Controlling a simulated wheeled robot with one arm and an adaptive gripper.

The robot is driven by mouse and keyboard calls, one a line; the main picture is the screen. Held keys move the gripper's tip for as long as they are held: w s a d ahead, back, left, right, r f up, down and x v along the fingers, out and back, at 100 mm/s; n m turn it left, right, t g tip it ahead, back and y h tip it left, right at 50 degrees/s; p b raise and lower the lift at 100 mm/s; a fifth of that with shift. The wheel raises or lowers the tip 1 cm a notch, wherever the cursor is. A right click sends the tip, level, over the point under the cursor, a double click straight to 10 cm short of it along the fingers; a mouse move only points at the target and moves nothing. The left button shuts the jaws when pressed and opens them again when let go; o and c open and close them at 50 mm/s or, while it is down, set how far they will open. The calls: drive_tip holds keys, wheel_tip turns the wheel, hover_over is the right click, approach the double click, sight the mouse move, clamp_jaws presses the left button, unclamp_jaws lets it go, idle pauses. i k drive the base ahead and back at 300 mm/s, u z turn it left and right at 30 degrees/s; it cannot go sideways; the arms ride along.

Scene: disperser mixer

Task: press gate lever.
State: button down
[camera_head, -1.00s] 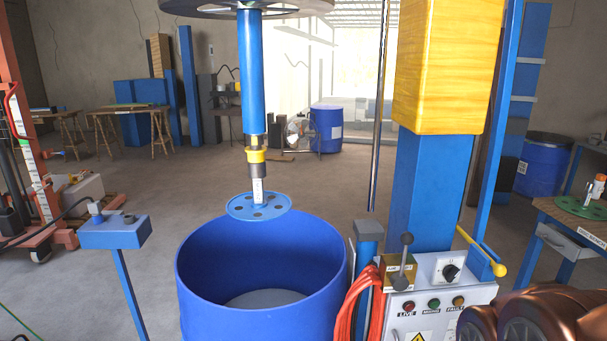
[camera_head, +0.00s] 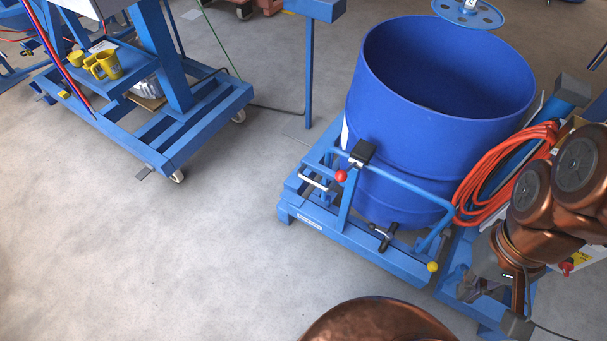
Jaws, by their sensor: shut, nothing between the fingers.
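A blue tubular gate bar (camera_head: 405,184) runs around the front of the big blue vat (camera_head: 437,90). A red ball knob (camera_head: 341,176) sits by a black block (camera_head: 362,152) at the bar's left end. A yellow ball knob (camera_head: 432,266) sits low at the right end of the frame. No label tells which knob belongs to the gate lever. My gripper (camera_head: 494,306) hangs at the lower right, to the right of the yellow knob and apart from it. It is shut and empty. My arm hides part of what lies behind it.
The vat stands on a blue base frame (camera_head: 345,240) with a black clamp handle (camera_head: 383,236). Orange hose coils (camera_head: 500,170) hang right of the vat. The floor between is clear.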

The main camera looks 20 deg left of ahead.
sight(362, 154)
drive_tip(key=u, duration=1.55)
drive_tip(key=k, duration=1.35)
drive_tip(key=u, duration=1.1)
drive_tip(key=i, duration=1.05)
drive_tip(key=z, duration=0.5)
drive_tip(key=i, duration=0.65)
drive_tip(key=z, duration=0.8)
